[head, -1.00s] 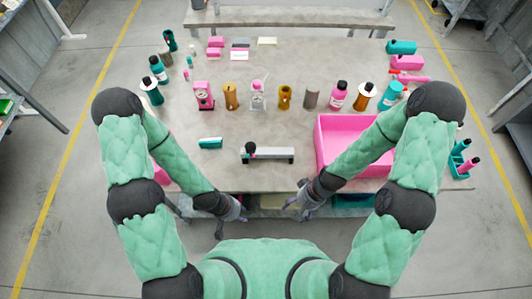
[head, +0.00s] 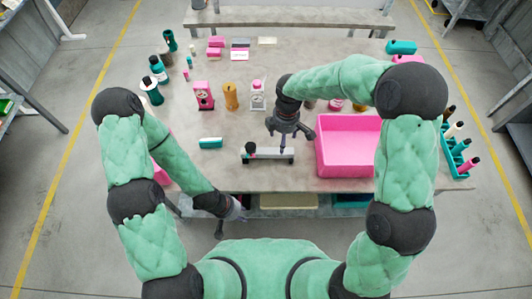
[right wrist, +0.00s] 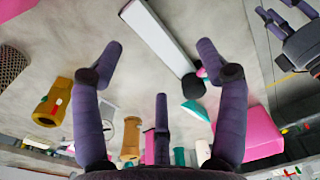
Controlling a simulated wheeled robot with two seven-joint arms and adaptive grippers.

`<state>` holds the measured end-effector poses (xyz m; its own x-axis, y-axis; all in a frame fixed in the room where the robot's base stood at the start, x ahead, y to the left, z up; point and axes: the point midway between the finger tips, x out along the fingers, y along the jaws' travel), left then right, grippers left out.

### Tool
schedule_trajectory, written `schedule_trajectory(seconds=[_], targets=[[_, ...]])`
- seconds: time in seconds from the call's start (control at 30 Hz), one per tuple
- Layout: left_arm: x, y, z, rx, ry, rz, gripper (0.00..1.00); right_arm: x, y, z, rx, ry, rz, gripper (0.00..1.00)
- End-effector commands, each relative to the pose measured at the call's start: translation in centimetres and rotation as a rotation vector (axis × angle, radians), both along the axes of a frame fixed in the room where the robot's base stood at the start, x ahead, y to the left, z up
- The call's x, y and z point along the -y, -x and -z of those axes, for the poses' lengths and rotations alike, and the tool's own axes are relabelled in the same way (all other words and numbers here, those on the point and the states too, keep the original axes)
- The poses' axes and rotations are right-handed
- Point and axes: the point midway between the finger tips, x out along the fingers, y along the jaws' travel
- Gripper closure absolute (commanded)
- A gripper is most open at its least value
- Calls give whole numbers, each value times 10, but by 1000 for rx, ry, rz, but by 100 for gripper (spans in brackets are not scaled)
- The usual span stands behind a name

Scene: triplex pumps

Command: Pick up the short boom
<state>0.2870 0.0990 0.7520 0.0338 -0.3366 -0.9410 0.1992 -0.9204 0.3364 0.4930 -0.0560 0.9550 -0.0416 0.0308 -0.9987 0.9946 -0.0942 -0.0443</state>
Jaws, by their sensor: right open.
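A light grey bar with a black knob at its left end, which I take as the short boom (head: 272,158), lies on the table near its front edge. In the right wrist view the bar (right wrist: 158,35) runs diagonally, with its black knob at the lower end. My right gripper (head: 284,143) is over the bar's right part, pointing down. In the right wrist view its fingers (right wrist: 160,62) are spread with nothing between them; the bar is beyond the fingertips. My left gripper (head: 230,217) hangs in front of the table edge, fingers apart and empty.
A pink tray (head: 348,172) stands just right of the bar. Pink, brown and teal bottles and pumps stand in a row behind, partly hidden by my right arm. A teal holder (head: 458,160) stands at the right edge.

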Motion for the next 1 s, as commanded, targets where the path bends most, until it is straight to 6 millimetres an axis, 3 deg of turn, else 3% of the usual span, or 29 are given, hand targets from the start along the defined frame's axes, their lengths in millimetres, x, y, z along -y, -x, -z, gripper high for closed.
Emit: schedule_trajectory(seconds=[0.17, 0.5, 0.77, 1.0], targets=[[0, 0, 0, 0, 0, 0, 64, -9, -13, -9, 40, 29, -94, 26], [0, 0, 0, 0, 0, 0, 64, -9, -13, 41, 41, 31, -98, 26], [0, 0, 0, 0, 0, 0, 64, -9, -14, 59, 42, 30, -97, 26], [0, 0, 0, 0, 0, 0, 64, -12, -14, 91, 40, 31, -97, 26]])
